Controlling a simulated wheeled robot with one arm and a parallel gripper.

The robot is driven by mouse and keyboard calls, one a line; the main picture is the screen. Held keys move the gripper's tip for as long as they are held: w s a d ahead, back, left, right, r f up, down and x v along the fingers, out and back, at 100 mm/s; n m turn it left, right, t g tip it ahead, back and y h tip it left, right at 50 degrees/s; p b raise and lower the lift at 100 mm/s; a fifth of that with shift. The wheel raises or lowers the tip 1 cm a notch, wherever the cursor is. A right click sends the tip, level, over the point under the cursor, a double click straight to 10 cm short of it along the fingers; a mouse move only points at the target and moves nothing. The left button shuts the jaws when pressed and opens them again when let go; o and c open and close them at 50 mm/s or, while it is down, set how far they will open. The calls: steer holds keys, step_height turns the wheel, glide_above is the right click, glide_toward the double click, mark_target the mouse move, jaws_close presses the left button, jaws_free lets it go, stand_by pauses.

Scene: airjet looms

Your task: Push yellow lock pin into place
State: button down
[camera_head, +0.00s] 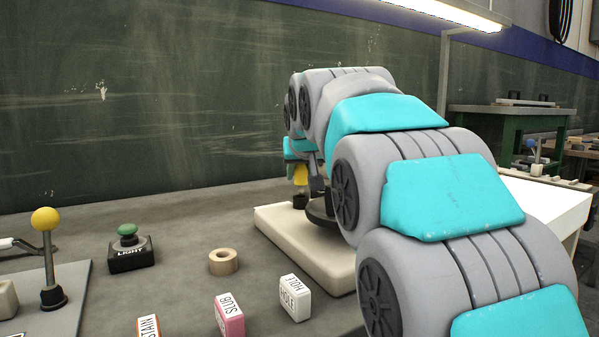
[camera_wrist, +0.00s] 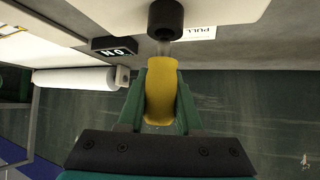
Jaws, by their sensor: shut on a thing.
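The yellow lock pin (camera_wrist: 160,92) is between the two green fingers of my gripper (camera_wrist: 160,95) in the wrist view. A short grey shaft runs from the pin toward a black round collar (camera_wrist: 165,19). I cannot tell how deep the shaft sits in the collar. In the head view the yellow pin (camera_head: 300,174) shows small beside my gripper (camera_head: 300,158), above a dark collar (camera_head: 300,198) on the cream block (camera_head: 283,228). My arm hides much of the block.
A yellow-knobbed lever (camera_head: 46,220), a green LIGHT button (camera_head: 128,231), a wooden ring (camera_head: 223,262) and labelled blocks, HOLE (camera_head: 294,298) and SLUB (camera_head: 229,314), stand on the grey table. A PULL label (camera_wrist: 199,33) and a white roll (camera_wrist: 80,79) lie near the collar.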

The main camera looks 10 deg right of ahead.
mark_target(300, 186)
steer(key=shift+f+b, duration=0.6)
steer(key=shift+f, duration=0.6)
stand_by(1.6)
steer(key=shift+r+p, duration=0.3)
steer(key=shift+r, duration=0.3)
steer(key=shift+f+b, duration=0.45)
steer(key=shift+f, duration=0.4)
stand_by(1.3)
jaws_free()
steer(key=shift+f, duration=0.2)
stand_by(0.3)
steer(key=shift+r, duration=0.1)
steer(key=shift+r+p, duration=2.2)
steer(key=shift+r, duration=2)
